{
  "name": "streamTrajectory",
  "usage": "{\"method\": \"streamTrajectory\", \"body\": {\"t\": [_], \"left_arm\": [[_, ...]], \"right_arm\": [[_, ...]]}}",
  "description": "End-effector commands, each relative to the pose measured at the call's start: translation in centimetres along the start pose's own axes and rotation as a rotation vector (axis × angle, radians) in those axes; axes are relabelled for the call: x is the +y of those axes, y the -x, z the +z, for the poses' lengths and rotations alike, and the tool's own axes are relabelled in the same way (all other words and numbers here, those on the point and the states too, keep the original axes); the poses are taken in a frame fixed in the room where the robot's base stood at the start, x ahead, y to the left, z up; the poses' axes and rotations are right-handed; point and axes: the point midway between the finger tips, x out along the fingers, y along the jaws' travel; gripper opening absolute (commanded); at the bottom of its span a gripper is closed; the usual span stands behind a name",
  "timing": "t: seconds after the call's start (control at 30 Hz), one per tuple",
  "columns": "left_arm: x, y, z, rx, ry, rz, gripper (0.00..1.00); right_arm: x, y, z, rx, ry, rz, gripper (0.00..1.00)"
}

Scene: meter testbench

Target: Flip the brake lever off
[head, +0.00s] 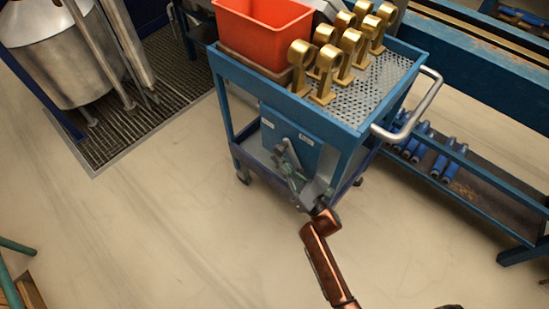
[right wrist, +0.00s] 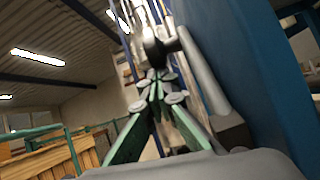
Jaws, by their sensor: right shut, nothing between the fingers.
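The blue panel (head: 300,150) on the side of the cart has small white labels. My right gripper (head: 283,150) is in front of this panel, its fingers shut and empty. In the right wrist view the shut fingertips (right wrist: 156,78) point at a dark round piece (right wrist: 153,46). A grey bar (right wrist: 200,72) runs beside it along the blue surface; it may be the brake lever, but I cannot tell for sure. Whether the fingertips touch either piece is unclear. In the head view the gripper hides the lever area. My left gripper is not in view.
The blue cart (head: 345,137) carries a red-orange bin (head: 262,30) and several brass hooked parts (head: 325,72) on a perforated top. A grey handle (head: 417,108) sticks out at its right. A rack with blue parts (head: 452,160) stands to the right. The floor in front is clear.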

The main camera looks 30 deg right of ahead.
Motion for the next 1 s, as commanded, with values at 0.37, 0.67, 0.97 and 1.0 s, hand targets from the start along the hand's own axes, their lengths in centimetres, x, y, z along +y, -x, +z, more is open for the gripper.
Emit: {"method": "streamTrajectory", "body": {"t": [0.37, 0.67, 0.97, 1.0], "left_arm": [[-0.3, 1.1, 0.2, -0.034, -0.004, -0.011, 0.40], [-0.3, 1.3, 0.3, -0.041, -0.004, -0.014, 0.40], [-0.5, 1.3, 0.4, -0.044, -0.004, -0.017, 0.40], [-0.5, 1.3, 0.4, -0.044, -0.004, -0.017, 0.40]], "right_arm": [[0.2, 0.9, 2.2, -0.001, 0.000, 0.000, 0.00], [0.3, 1.5, 2.8, 0.000, 0.000, 0.000, 0.00], [0.3, 1.6, 3.0, 0.001, 0.000, 0.000, 0.00], [0.3, 1.6, 3.0, 0.001, 0.000, 0.000, 0.00]]}}
